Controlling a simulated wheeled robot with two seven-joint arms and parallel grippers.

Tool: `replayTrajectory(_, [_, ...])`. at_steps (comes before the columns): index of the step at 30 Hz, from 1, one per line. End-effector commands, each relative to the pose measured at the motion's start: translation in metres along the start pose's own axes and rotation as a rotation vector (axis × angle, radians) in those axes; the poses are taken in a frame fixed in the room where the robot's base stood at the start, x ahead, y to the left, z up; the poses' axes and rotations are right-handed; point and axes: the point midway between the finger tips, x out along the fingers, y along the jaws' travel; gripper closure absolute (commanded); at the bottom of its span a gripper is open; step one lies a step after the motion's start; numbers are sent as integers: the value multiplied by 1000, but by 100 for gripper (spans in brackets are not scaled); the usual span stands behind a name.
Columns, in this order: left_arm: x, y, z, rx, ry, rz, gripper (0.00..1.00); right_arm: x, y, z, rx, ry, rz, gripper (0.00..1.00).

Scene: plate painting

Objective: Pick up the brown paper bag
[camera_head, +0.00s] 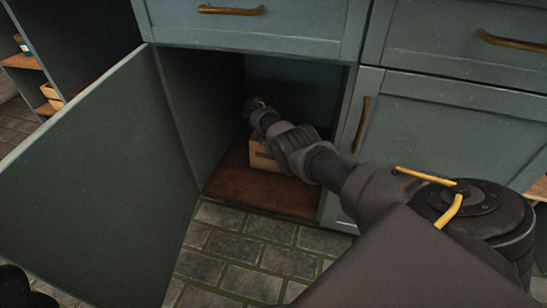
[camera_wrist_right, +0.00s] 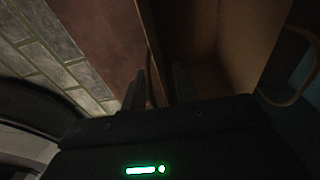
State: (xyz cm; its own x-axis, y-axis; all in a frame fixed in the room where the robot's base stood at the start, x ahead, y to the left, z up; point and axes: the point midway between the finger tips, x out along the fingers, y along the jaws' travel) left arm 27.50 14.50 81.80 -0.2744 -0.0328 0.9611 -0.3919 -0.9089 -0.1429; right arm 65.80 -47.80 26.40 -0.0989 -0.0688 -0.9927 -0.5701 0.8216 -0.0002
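The brown paper bag (camera_head: 262,156) stands on the cabinet floor, partly hidden behind my right arm in the head view. In the right wrist view its open inside (camera_wrist_right: 238,50) and a looped handle (camera_wrist_right: 292,97) show at the right. My right gripper (camera_wrist_right: 158,80) is at the bag's edge. Its two fingers are apart, with a brown upright wall edge in line with the gap between them. Contact with the bag cannot be told. In the head view the right gripper is a dark, small shape deep in the cabinet.
The cabinet's open door (camera_head: 90,185) stands at the left. The brown cabinet floor (camera_head: 250,190) and the right frame bound the opening around my arm. Closed drawers and a door with brass handles (camera_head: 362,122) are at the right. Grey floor tiles (camera_head: 245,255) lie in front.

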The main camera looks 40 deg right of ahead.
Motion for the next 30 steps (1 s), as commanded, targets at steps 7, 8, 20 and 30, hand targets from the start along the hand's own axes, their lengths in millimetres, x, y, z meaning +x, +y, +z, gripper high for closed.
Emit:
replayTrajectory(7, [5, 1, -4, -4, 35, -18, 67, 30, 0, 0, 0, -1, 0, 71])
replayTrajectory(8, [6, 1, -4, -4, 36, -19, 67, 30, 0, 0, 0, -1, 0, 71])
replayTrajectory(20, [8, 1, -4, -4, 35, -19, 67, 29, 0, 0, 0, -1, 0, 94])
replayTrajectory(30, [8, 1, -4, -4, 36, -20, 67, 28, 0, 0, 0, -1, 0, 100])
